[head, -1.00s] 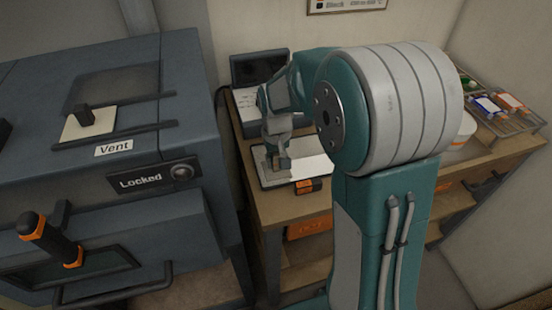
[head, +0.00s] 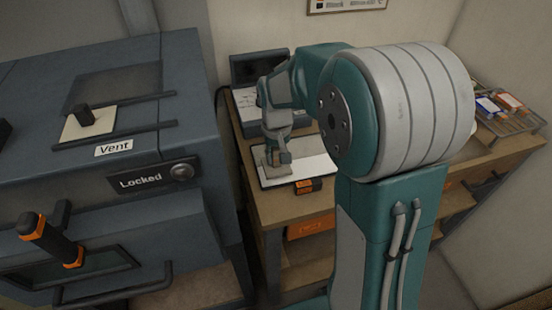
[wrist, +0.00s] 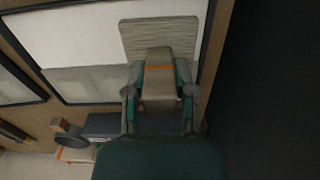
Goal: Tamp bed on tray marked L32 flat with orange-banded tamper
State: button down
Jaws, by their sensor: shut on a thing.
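My gripper (wrist: 160,92) is shut on the orange-banded tamper (wrist: 160,58), seen in the wrist view. The tamper has a pale handle with an orange band and a flat, grooved rectangular plate. The plate is over one end of a dark-rimmed tray (wrist: 205,55) with a white bed. A greyer strip of the bed lies beside the plate. I cannot tell whether the plate touches the bed. In the head view my gripper (head: 277,152) is above the left end of the tray (head: 263,187) on the bench. No L32 mark is readable.
A black-and-orange block (head: 308,186) sits at the tray's front edge. A dark open case (head: 258,68) stands behind. A rack of colored packets (head: 505,108) is at the bench's right. A large grey cabinet (head: 120,180) stands left of the bench.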

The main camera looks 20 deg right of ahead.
jog(key=shift+r, duration=0.2)
jog(key=shift+w+d, duration=0.1)
jog(key=shift+w, duration=2.65)
jog(key=shift+f, duration=0.8)
jog(key=shift+f, duration=0.3)
